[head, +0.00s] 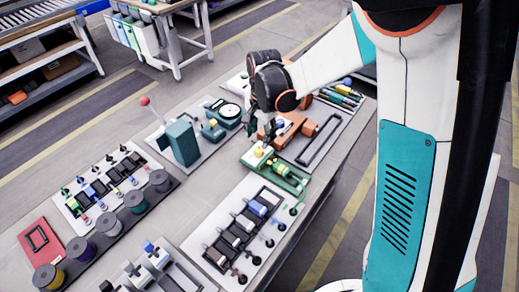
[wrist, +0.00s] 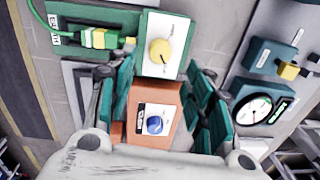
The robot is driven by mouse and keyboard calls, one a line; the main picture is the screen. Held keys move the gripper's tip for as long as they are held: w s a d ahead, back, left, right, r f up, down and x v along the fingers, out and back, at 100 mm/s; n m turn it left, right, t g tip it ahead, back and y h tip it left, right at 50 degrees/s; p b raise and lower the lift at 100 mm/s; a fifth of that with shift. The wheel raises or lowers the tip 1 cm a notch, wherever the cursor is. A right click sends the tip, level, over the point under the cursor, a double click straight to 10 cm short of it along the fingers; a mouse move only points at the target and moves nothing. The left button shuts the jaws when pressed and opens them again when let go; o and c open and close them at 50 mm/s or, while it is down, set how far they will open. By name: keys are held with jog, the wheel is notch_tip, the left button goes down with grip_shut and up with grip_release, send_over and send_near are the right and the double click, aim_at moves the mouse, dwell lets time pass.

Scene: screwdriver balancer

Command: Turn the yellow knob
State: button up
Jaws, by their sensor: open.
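The yellow knob (wrist: 160,51) sits on the white panel of a green box (wrist: 148,72) in the upper middle of the wrist view. In the head view the yellow knob (head: 259,152) is on the work table, just below my gripper (head: 267,130). I cannot tell the exact height gap.
An orange box (wrist: 170,97) with a blue knob (wrist: 154,124) lies between the fingers in the wrist view. A green cable plug (wrist: 100,39) is left of the knob. A dial gauge (wrist: 253,109) stands to the right. Several tools and spools crowd the table.

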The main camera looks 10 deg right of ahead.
aim_at(259, 149)
notch_tip(259, 149, down, 7)
jog(key=shift+w+a+b, duration=0.1)
jog(key=shift+b, duration=0.9)
jog(key=shift+c, duration=0.4)
jog(key=c, duration=1)
